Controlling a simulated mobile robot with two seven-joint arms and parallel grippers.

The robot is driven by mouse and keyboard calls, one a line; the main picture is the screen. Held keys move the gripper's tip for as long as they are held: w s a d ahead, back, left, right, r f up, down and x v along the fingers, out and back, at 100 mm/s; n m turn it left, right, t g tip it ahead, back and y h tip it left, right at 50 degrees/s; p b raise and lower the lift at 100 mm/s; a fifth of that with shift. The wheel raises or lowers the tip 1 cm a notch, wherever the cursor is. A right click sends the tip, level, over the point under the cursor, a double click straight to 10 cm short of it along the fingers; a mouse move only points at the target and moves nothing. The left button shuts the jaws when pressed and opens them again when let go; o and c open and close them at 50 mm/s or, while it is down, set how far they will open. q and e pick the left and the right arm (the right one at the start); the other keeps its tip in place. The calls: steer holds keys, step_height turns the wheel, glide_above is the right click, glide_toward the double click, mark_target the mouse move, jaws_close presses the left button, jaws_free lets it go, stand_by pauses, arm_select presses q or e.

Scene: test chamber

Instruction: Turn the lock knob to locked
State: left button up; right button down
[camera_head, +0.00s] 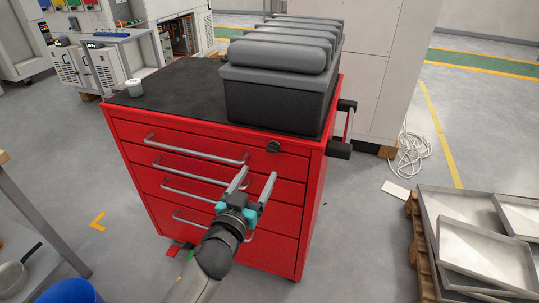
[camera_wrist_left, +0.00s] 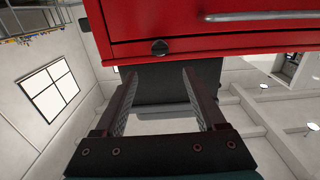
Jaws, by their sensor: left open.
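The lock knob (camera_head: 273,147) is a small dark round knob at the upper right of the red tool cabinet's (camera_head: 130,130) front, right of the top drawer handle. In the left wrist view the knob (camera_wrist_left: 160,47) shows on the red front, beyond the fingertips. My left gripper (camera_head: 256,178) is open and empty, its two grey fingers pointing up toward the cabinet front, just below the knob in the head view. The fingers (camera_wrist_left: 158,75) appear apart from the knob. I cannot read the knob's turn position. My right gripper is not in view.
Drawer handles (camera_head: 197,149) stick out from the cabinet front, left of my left gripper. Black cases (camera_head: 275,98) stand on the cabinet top, with a small white roll (camera_head: 134,88) at its left. Metal trays (camera_head: 483,250) lie on a pallet at right.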

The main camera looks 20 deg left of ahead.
mark_target(271, 151)
arm_select(q)
steer(key=w+b, duration=0.1)
steer(key=w, duration=0.7)
steer(key=shift+w+d+b, duration=0.15)
steer(key=shift+b, duration=0.2)
steer(key=shift+w, duration=0.7)
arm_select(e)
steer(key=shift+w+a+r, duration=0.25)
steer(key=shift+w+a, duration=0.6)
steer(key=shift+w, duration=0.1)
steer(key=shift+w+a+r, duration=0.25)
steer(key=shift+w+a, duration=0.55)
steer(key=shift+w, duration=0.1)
arm_select(q)
steer(key=shift+c, duration=0.4)
jaws_close()
